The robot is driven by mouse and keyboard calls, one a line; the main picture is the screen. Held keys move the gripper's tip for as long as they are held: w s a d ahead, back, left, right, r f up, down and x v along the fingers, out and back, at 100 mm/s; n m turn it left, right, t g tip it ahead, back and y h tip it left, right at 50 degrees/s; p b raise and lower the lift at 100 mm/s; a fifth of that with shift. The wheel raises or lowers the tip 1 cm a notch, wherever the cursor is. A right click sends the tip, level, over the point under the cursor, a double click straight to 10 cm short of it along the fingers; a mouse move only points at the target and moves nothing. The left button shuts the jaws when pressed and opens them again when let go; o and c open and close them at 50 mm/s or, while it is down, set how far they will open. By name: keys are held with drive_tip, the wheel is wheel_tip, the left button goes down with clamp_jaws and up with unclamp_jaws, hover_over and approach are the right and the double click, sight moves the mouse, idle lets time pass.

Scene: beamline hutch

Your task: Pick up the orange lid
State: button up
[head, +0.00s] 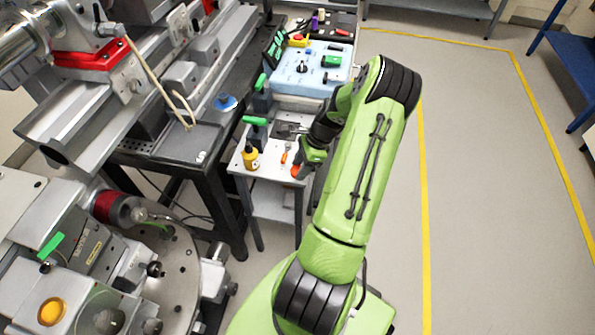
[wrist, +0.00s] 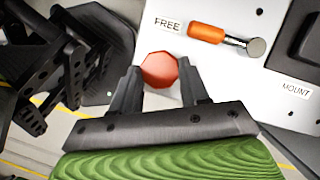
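The orange lid (wrist: 160,69) is a small red-orange disc with a faceted edge. In the wrist view it shows between and just beyond my fingertips, near the white table's edge. In the head view it is a small orange spot (head: 296,171) at the front right of the small white table, just by my gripper (head: 308,160). In the wrist view my gripper (wrist: 158,78) is open, with one finger on each side of the lid. I cannot tell whether either finger touches it or how high they are above the table.
The white table (head: 265,178) also holds a yellow bottle (head: 250,158), an orange-handled tool (wrist: 206,32) beside a FREE label, and a dark block (wrist: 302,42) by a MOUNT label. A blue control panel (head: 312,70) stands behind. Open floor (head: 470,180) lies to the right.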

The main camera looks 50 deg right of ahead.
drive_tip(key=c, duration=0.3)
wheel_tip(320, 180, up, 10)
drive_tip(key=p, duration=0.3)
idle(0.7)
